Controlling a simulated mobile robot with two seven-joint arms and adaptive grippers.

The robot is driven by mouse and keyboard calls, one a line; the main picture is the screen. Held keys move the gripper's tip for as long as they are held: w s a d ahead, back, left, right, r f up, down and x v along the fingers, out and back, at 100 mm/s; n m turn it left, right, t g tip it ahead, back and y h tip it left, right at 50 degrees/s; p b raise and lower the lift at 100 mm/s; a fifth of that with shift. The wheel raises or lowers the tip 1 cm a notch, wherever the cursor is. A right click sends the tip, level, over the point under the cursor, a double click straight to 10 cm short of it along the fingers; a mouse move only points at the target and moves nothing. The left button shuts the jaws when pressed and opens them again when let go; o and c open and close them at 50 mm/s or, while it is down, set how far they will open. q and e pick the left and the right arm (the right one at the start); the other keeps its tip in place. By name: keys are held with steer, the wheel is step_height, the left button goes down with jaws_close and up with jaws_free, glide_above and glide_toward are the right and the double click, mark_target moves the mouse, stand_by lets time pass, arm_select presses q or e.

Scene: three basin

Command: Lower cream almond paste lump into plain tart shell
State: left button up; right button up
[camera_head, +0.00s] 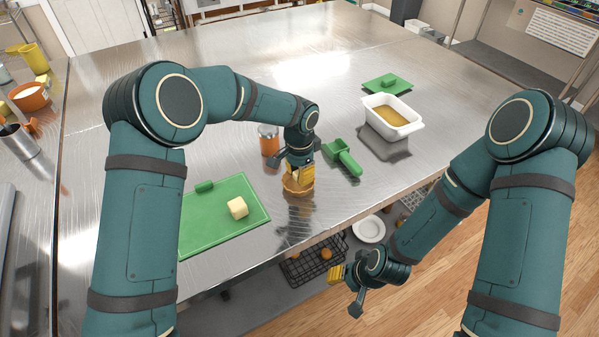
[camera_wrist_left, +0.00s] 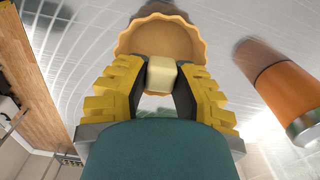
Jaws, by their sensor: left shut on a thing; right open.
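My left gripper (camera_head: 301,178) is shut on a cream almond paste lump (camera_wrist_left: 161,74), a pale block between its yellow fingertips in the left wrist view. The tart shell (camera_head: 292,187) is a tan, fluted round shell on the steel table, right at the left gripper's fingertips. It also shows in the left wrist view (camera_wrist_left: 160,36), just beyond the lump. I cannot tell whether the lump touches the shell. In the head view the held lump is hidden by the gripper. My right gripper (camera_head: 346,288) is open and empty, off the table's front edge.
A green board (camera_head: 220,228) at the left holds another cream lump (camera_head: 237,208). An orange jar (camera_head: 268,140) stands close behind the left gripper, and a green scoop (camera_head: 344,157) lies to its right. A white tub (camera_head: 391,115) stands farther right. The far table is clear.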

arm_select(q)
steer(key=shift+f+b, duration=0.35)
steer(key=shift+f, duration=0.25)
stand_by(0.4)
steer(key=o, duration=0.9)
